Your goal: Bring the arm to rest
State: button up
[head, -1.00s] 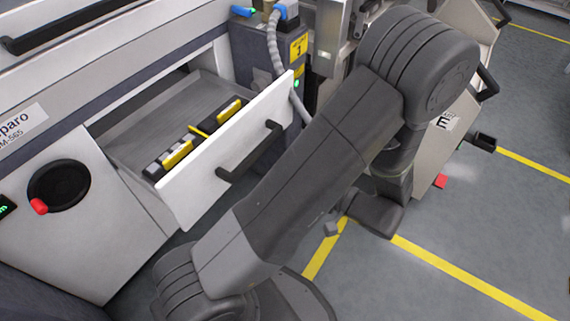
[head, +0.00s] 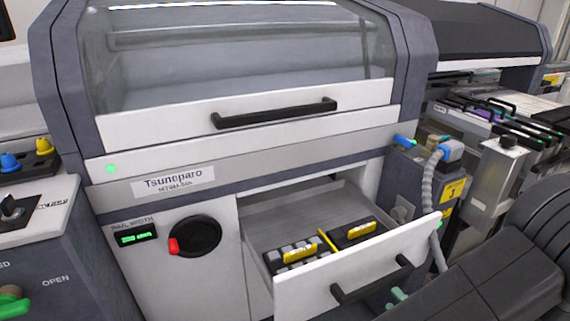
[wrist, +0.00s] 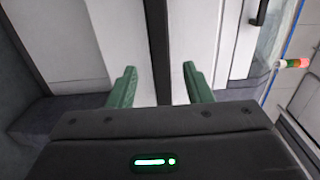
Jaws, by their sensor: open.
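In the head view my grey arm fills the lower right corner.
A machine marked Tsunoparo (head: 173,181) has a closed clear cover and an open drawer (head: 365,268) holding yellow-and-black parts (head: 355,232). A red-handled dial (head: 195,237) is left of the drawer. A grey unit (head: 430,185) with a hose and feeders (head: 480,110) stand to the right.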

aim_at(381, 287)
jog(key=x, duration=0.7)
jog(key=shift+s, duration=0.1)
